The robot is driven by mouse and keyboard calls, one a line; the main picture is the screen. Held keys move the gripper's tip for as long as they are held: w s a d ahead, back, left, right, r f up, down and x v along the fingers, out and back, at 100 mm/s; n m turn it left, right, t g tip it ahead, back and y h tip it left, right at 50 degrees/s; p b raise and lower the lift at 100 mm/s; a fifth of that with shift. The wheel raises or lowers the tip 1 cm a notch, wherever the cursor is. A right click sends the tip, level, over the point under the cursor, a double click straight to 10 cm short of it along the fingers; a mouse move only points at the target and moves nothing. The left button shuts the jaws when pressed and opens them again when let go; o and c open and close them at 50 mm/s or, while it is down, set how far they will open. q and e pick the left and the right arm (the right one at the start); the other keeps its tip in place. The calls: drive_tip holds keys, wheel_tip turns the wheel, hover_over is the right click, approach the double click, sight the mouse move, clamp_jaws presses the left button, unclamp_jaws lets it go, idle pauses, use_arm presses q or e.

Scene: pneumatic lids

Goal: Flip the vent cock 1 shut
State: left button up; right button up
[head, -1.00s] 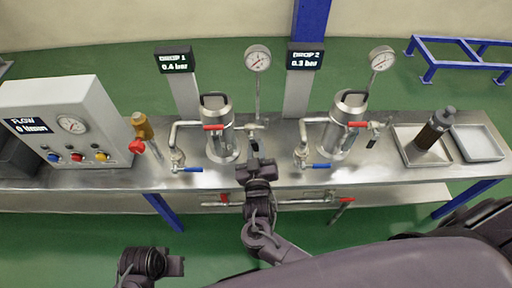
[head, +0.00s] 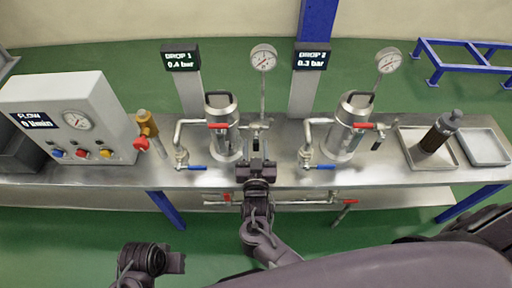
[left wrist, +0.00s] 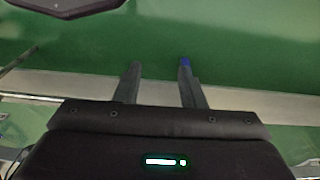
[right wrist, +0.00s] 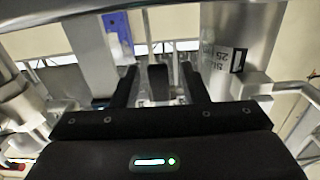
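The vent cock 1 is on the right side of the first steel vessel (head: 224,137), below the DROP 1 gauge. Its black lever (right wrist: 158,82) shows between my right fingers in the right wrist view, with a gap on each side. In the head view my right gripper (head: 257,156) is just in front of this cock and hides part of it. My right gripper (right wrist: 158,88) is open. My left gripper (left wrist: 160,80) is open and empty, low in front of the bench, over the green floor.
The DROP 1 display (head: 181,58) reads 0.4 bar. A blue-handled valve (head: 190,167) is left of my right gripper. The second vessel (head: 347,135) and its black-levered cock (head: 377,146) stand to the right. The flow box (head: 90,95) is at the left.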

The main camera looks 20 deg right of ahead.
drive_tip(key=shift+s+a, duration=0.1)
drive_tip(key=shift+s, duration=0.3)
drive_tip(key=v, duration=0.6)
drive_tip(key=shift+s+p, duration=0.15)
drive_tip(key=shift+p, duration=0.25)
drive_tip(key=shift+s+a, duration=0.1)
drive_tip(key=shift+s, duration=0.2)
use_arm(q)
drive_tip(key=shift+w+a+f, duration=0.1)
drive_tip(key=shift+w+f, duration=0.05)
drive_tip(key=shift+f, duration=0.5)
drive_tip(key=shift+w+a+f, duration=0.1)
drive_tip(key=shift+w+f, duration=0.05)
drive_tip(key=shift+f, duration=0.45)
drive_tip(key=shift+d, duration=0.1)
